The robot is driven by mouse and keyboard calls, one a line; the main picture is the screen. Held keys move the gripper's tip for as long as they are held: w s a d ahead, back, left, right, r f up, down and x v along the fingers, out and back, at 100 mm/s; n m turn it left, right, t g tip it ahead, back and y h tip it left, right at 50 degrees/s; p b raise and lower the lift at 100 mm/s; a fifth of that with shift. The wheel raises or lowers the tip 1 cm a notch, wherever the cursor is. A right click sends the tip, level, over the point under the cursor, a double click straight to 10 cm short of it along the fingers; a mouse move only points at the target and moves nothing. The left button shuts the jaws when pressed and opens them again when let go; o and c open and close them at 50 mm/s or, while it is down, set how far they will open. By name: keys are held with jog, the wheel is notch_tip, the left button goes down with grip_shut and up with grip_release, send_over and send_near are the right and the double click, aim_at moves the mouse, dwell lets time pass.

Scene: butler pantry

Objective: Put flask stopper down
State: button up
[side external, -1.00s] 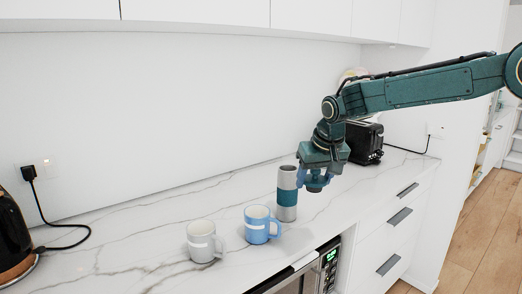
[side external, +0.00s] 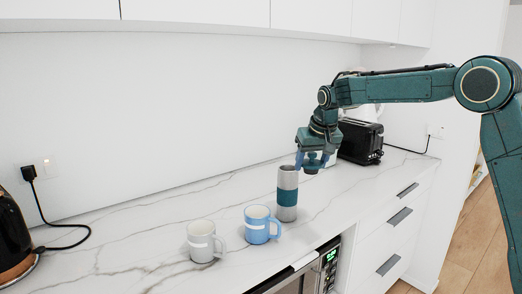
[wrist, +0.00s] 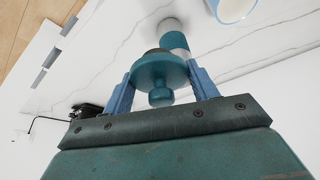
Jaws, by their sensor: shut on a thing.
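The teal flask stopper (wrist: 160,72), a wide disc with a small knob, is between the two blue fingers of my gripper (wrist: 160,86) in the wrist view. My gripper is shut on it. In the side external view, my gripper (side external: 313,164) hangs above the counter, at upper right of the flask's top; the stopper is hard to make out there. The grey flask (side external: 288,178) with a teal band stands upright on the counter. It also shows behind the stopper in the wrist view (wrist: 174,41), partly hidden by it.
A blue mug (side external: 257,227) and a light grey mug (side external: 201,243) stand left of the flask on the marble counter (side external: 130,235). A black toaster (side external: 361,142) is behind my gripper at right. A dark kettle (side external: 12,235) is at far left.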

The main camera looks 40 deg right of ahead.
send_over(319, 207)
jog(key=s+a, duration=0.2)
jog(key=shift+w+d, duration=0.4)
jog(key=shift+d, duration=0.35)
jog(key=shift+f, duration=0.2)
notch_tip(319, 207, down, 20)
jog(key=shift+r, duration=0.1)
dwell(0.4)
jog(key=o, duration=1)
jog(key=shift+c, duration=0.2)
